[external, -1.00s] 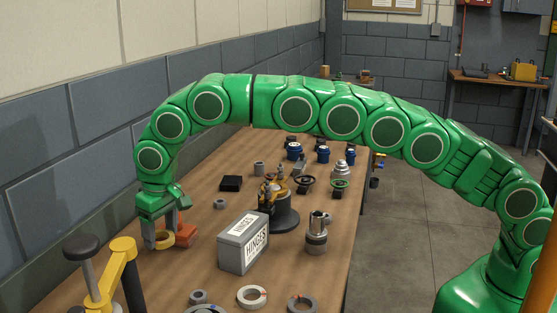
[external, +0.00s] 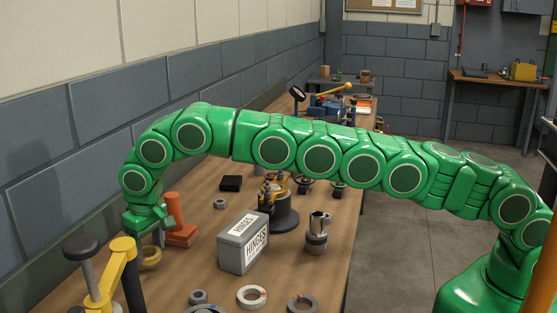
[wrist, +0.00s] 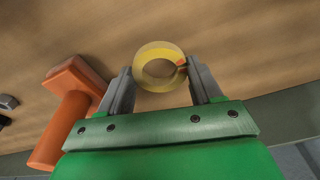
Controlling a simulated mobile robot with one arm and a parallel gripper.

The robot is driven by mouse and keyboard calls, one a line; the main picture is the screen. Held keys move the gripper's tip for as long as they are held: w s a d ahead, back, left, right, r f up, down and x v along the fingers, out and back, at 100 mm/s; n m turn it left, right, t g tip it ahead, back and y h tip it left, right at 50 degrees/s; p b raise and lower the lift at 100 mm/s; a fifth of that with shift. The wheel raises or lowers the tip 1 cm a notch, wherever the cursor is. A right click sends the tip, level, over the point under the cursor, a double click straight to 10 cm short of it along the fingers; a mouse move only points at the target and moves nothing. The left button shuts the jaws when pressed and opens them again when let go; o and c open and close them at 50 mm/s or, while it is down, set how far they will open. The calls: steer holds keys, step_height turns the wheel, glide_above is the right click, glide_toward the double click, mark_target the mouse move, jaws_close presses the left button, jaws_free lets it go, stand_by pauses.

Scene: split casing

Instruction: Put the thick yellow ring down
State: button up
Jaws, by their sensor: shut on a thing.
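The thick yellow ring (external: 151,258) is at the lower left in the external view, low over or on the wooden bench top. In the wrist view the yellow ring (wrist: 141,72) sits between my two grey fingers and shows a small red mark on its right side. My gripper (wrist: 160,80) is shut on it. In the external view my gripper (external: 148,246) points down and partly hides the ring. I cannot tell whether the ring touches the bench.
An orange block-and-post part (external: 180,234) lies close to the right of the ring; it also shows in the wrist view (wrist: 70,112). A grey HINGES box (external: 235,250) stands further right. A yellow-armed tool (external: 122,248) is in front. Several rings lie at the front.

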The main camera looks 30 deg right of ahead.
mark_target(150, 270)
steer(key=shift+w+a+f, duration=0.1)
steer(key=shift+a+f, duration=0.05)
steer(key=shift+f, duration=1.55)
steer(key=shift+f, duration=0.1)
steer(key=o, duration=1.1)
steer(key=shift+o, duration=0.2)
step_height(150, 270, up, 12)
steer(key=s, duration=0.1)
steer(key=shift+d, duration=0.4)
